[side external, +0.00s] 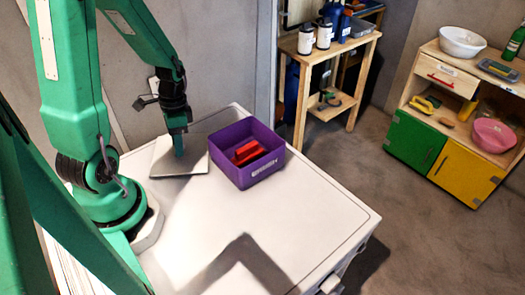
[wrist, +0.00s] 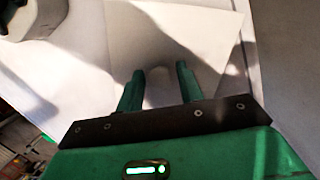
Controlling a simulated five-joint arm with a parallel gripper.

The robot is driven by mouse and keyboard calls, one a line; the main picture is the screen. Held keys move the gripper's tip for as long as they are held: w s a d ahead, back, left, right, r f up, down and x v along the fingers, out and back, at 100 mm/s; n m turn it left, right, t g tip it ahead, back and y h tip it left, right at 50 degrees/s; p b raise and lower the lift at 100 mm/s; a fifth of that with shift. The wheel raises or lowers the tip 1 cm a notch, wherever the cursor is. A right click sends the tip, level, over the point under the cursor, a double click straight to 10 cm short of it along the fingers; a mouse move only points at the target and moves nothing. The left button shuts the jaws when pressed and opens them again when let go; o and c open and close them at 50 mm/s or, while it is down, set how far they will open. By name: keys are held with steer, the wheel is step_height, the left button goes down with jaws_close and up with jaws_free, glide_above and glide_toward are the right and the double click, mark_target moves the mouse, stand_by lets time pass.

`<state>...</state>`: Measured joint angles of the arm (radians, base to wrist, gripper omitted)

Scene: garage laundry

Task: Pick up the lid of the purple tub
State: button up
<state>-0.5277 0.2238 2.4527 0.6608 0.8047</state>
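The purple tub (side external: 264,173) stands open on a white-topped appliance, with a red object (side external: 248,153) inside. A flat, pale square panel (side external: 165,162) lies to the left of the tub; it looks like the lid, though it is not purple. The panel also fills the upper middle of the wrist view (wrist: 205,25). My gripper (side external: 179,155) points down over the panel. In the wrist view my gripper's two green fingers (wrist: 160,73) are apart with nothing seen between them. I cannot tell whether the fingertips touch the panel. The tub is not recognisable in the wrist view.
The white appliance top (side external: 280,220) is clear in front of the tub. A grey wall (side external: 220,50) rises behind. A wooden shelf (side external: 345,52) with bottles stands beyond the tub, and a cabinet (side external: 440,130) with bowls stands at far right.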

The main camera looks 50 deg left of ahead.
steer(key=c, duration=0.7)
steer(key=shift+o, duration=0.2)
steer(key=shift+r, duration=0.2)
step_height(320, 180, up, 10)
steer(key=shift+f, duration=0.15)
stand_by(0.6)
steer(key=w+d+r+m+y, duration=0.1)
steer(key=w+d+r+m, duration=0.4)
steer(key=w+d+m, duration=0.6)
steer(key=w+d, duration=0.2)
steer(key=shift+w+d+r, duration=0.15)
steer(key=shift+d+r, duration=0.05)
steer(key=shift+d, duration=0.1)
